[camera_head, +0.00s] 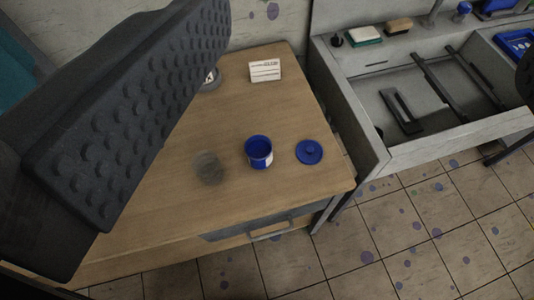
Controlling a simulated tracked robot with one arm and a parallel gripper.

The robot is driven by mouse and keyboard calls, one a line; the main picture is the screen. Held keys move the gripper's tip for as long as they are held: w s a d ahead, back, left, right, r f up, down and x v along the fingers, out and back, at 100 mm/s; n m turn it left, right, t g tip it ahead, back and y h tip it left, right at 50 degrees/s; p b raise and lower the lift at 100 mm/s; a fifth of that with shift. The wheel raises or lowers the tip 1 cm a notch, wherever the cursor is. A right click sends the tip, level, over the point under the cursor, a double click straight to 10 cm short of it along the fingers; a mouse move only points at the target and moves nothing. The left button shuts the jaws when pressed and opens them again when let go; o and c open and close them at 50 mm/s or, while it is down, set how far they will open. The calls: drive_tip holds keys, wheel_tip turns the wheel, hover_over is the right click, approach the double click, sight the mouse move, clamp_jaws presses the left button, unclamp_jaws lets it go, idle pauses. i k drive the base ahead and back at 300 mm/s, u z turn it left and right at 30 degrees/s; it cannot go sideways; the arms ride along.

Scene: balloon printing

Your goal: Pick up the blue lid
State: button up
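The blue lid (309,152) is a small round disc with a knob on top. It lies flat on the wooden table (190,145), near the table's right front corner. An open blue jar (258,146) with a white label stands just left of the lid, apart from it. My gripper (368,65) is open: one large dark finger with a studded pad fills the left, and a sliver of the other shows at the right edge. Nothing shows between the fingers. The lid is well beyond them and fully visible.
A greyish, see-through round item (208,168) stands left of the jar. A white label card (265,70) lies at the back of the table. A grey sink unit (430,95) with brushes on its rim adjoins on the right. Tiled floor (400,235) lies in front.

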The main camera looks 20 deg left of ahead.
sight(308, 152)
drive_tip(key=z, duration=3.1)
drive_tip(key=k, duration=0.9)
drive_tip(key=u, duration=1.5)
drive_tip(key=i, duration=0.6)
drive_tip(key=u, duration=0.05)
